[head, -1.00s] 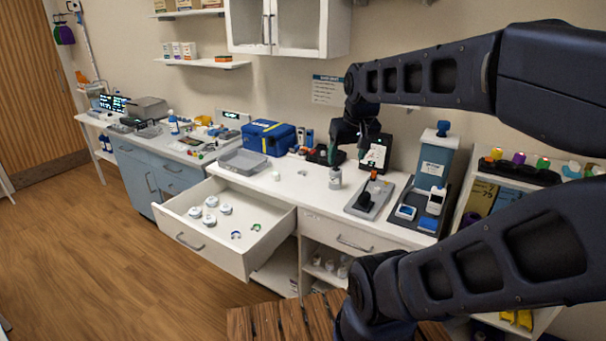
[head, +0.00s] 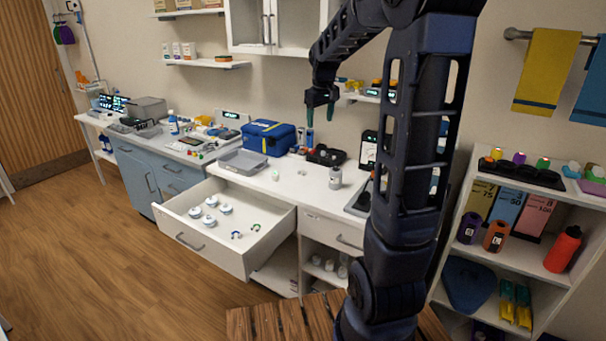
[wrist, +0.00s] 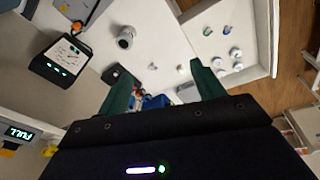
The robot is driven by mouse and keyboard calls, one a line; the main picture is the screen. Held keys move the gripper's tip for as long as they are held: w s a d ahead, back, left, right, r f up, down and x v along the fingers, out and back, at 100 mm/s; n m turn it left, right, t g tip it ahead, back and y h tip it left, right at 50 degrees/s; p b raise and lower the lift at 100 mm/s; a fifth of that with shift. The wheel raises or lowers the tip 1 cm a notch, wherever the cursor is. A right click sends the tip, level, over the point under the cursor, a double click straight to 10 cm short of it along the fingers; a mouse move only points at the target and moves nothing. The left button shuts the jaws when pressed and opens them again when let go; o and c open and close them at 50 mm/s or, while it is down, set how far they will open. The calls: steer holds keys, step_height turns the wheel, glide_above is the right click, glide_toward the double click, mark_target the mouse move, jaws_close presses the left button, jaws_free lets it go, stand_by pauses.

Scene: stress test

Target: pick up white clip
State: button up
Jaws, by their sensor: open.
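A small pale piece (head: 301,172) lies on the white counter (head: 318,200), left of a grey canister (head: 335,178). It may be the white clip, but it is too small to be sure; it also shows in the wrist view (wrist: 152,66). A second small whitish thing (head: 275,176) lies to its left. My gripper (head: 320,112) is raised above the back of the counter, pointing down, open and empty. In the wrist view my gripper (wrist: 162,82) has its two green fingers wide apart.
The open drawer (head: 187,240) holds several white round containers and a blue and a green ring-like piece (head: 255,227). A blue case (head: 268,137), grey tray (head: 242,161) and black tray (head: 326,155) stand on the counter. A small shelf (head: 362,97) is near my gripper.

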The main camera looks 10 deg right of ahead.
steer(key=w+d+f+n+g, duration=0.1)
steer(key=w+f, duration=0.4)
steer(key=w, duration=0.3)
steer(key=w+f+n, duration=0.2)
steer(key=w+f, duration=0.3)
steer(key=w, duration=0.4)
steer(key=n+g, duration=0.1)
steer(key=n, duration=0.1)
glide_above(305, 171)
step_height(305, 171, down, 14)
steer(key=shift+f, duration=5.65)
steer(key=c, duration=1)
